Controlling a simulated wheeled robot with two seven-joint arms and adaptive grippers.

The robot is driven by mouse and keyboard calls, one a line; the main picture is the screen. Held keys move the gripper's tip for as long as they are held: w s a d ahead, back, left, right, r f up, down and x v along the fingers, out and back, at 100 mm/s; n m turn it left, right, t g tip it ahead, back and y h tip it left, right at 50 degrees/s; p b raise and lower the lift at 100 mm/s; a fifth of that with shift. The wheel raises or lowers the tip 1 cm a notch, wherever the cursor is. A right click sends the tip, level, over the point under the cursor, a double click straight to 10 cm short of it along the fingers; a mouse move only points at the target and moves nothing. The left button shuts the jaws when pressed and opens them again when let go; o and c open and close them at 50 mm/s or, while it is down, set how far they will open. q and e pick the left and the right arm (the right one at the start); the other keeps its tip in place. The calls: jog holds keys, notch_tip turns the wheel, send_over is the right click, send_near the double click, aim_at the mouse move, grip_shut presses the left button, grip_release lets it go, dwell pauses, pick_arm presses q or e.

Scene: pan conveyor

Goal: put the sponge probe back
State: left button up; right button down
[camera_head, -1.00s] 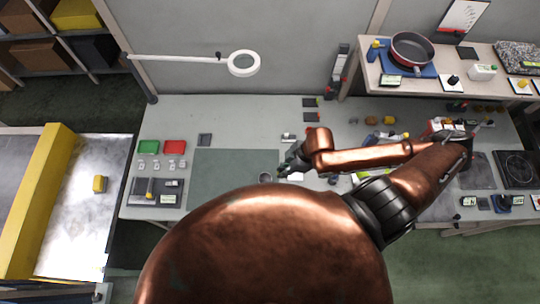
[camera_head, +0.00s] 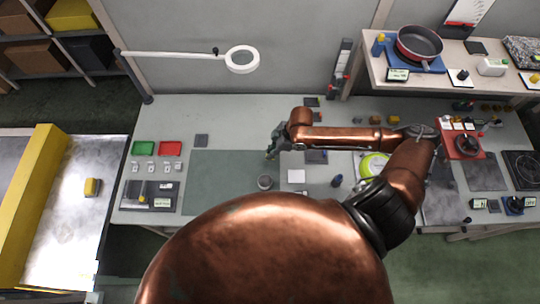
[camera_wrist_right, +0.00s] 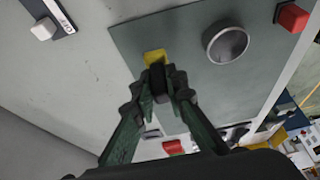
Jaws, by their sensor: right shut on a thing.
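My right gripper (camera_head: 271,154) is over the right edge of the grey-green mat (camera_head: 225,170) in the head view. In the right wrist view the fingers (camera_wrist_right: 159,88) are shut on the sponge probe, a small piece with a dark body (camera_wrist_right: 158,78) and a yellow sponge end (camera_wrist_right: 155,57). The yellow end points away from the fingers, above or against the mat; I cannot tell which. In the head view the probe is too small to make out. My left gripper is out of view.
A round metal cup (camera_head: 265,182) stands at the mat's right edge. Green (camera_head: 143,148) and red (camera_head: 170,148) trays and a dark station (camera_head: 150,197) are at left. A magnifier lamp (camera_head: 242,59) reaches over the back.

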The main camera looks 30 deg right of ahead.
jog(key=shift+w+f, duration=0.15)
jog(key=shift+f, duration=0.8)
jog(key=shift+w+f, duration=0.1)
jog(key=shift+f, duration=0.8)
jog(key=shift+f, duration=0.1)
jog(key=c, duration=1.9)
grip_release()
jog(key=shift+c, duration=0.2)
jog(key=v, duration=1.2)
